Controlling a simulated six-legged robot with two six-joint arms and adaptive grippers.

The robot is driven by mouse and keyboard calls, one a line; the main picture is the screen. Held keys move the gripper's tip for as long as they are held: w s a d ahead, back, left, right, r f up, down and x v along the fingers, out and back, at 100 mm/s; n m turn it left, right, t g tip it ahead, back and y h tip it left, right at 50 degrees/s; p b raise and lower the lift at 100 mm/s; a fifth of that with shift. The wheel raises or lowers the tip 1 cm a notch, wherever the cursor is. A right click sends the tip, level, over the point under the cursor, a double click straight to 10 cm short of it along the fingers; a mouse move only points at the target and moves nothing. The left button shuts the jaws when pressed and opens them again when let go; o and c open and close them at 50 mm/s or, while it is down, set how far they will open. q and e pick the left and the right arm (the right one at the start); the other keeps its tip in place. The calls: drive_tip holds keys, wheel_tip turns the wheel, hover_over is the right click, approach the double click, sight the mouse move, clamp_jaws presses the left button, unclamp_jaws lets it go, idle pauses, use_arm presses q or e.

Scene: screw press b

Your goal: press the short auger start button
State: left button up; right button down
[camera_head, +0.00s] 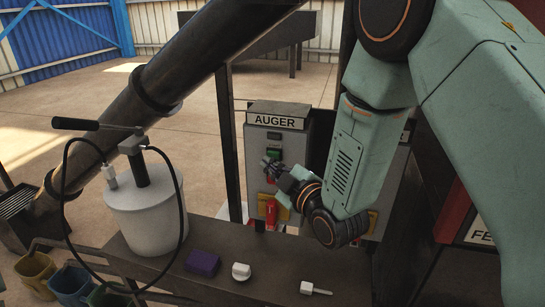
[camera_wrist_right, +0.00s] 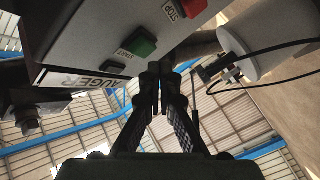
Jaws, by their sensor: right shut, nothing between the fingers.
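The grey auger box (camera_head: 253,155) with its AUGER sign (camera_head: 275,121) stands at the centre of the head view. Its green button (camera_head: 273,153) shows just above my right gripper (camera_head: 268,166). My right gripper's fingers (camera_wrist_right: 160,78) are shut and empty in front of the panel, close to the green button. I see no contact with it. My left gripper is not in view.
A dark bench (camera_head: 215,280) holds a white bucket (camera_head: 145,210) with a lever pump and hose, a purple block (camera_head: 202,263) and small white parts. The thick dark auger tube (camera_head: 190,65) slants past on the left. A red part (camera_head: 272,213) is low on the box.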

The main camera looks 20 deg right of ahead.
drive_tip(key=shift+w+d, duration=0.1)
drive_tip(key=shift+d, duration=0.05)
drive_tip(key=shift+w+d, duration=0.15)
drive_tip(key=shift+w, duration=0.15)
drive_tip(key=shift+w+d, duration=0.3)
drive_tip(key=shift+w, duration=0.05)
idle(1.1)
drive_tip(key=shift+a, duration=0.1)
drive_tip(key=shift+s+a, duration=0.45)
drive_tip(key=shift+s, duration=0.25)
drive_tip(key=s+a, duration=0.1)
drive_tip(key=s, duration=0.1)
drive_tip(key=s+a, duration=0.1)
drive_tip(key=s, duration=0.1)
drive_tip(key=shift+s+a, duration=0.1)
drive_tip(key=shift+a, duration=0.25)
idle(0.6)
